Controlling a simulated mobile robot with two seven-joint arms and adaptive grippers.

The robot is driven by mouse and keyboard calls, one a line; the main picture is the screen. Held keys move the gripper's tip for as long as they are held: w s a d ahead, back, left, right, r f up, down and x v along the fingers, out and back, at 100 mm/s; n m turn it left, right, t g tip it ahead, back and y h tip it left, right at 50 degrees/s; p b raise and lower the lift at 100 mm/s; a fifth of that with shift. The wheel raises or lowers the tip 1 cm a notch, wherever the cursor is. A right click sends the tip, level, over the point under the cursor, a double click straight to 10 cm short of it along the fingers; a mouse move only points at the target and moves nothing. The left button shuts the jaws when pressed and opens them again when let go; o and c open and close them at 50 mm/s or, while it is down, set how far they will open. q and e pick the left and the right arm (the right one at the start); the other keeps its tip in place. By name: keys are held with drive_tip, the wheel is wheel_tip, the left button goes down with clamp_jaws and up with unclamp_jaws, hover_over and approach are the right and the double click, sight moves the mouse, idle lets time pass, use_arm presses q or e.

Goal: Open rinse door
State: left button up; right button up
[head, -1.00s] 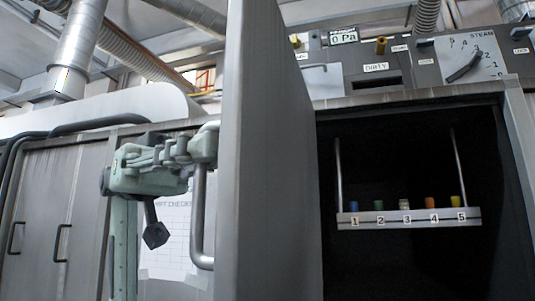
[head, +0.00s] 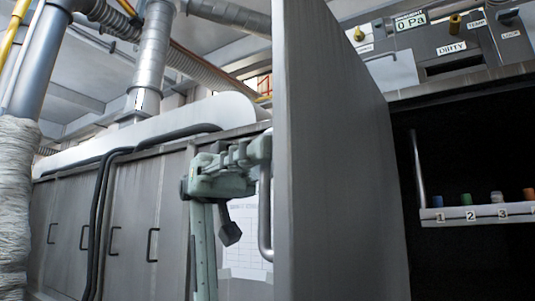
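The rinse door (head: 335,150) is a tall grey metal panel. It stands swung open, seen nearly edge-on, left of a dark cabinet opening (head: 455,160). A curved metal handle (head: 265,215) is on its left face. My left gripper (head: 256,150), pale green, is at the upper part of this handle and overlaps it. A dark block (head: 231,234) hangs below the gripper body. The view does not show clearly whether the fingers close around the handle. My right gripper is not in view.
Inside the opening hangs a numbered rack (head: 475,214) with several coloured pieces. Above it is a control panel (head: 450,50) with a "0 Pa" display and a "DIRTY" label. Grey cabinets (head: 130,220) with black handles stand left. A wrapped column (head: 15,200) is at the far left.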

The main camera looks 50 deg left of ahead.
use_arm(q)
drive_tip(key=w+a, duration=0.2)
drive_tip(key=a, duration=0.9)
drive_tip(key=shift+a, duration=0.4)
drive_tip(key=shift+w, duration=0.1)
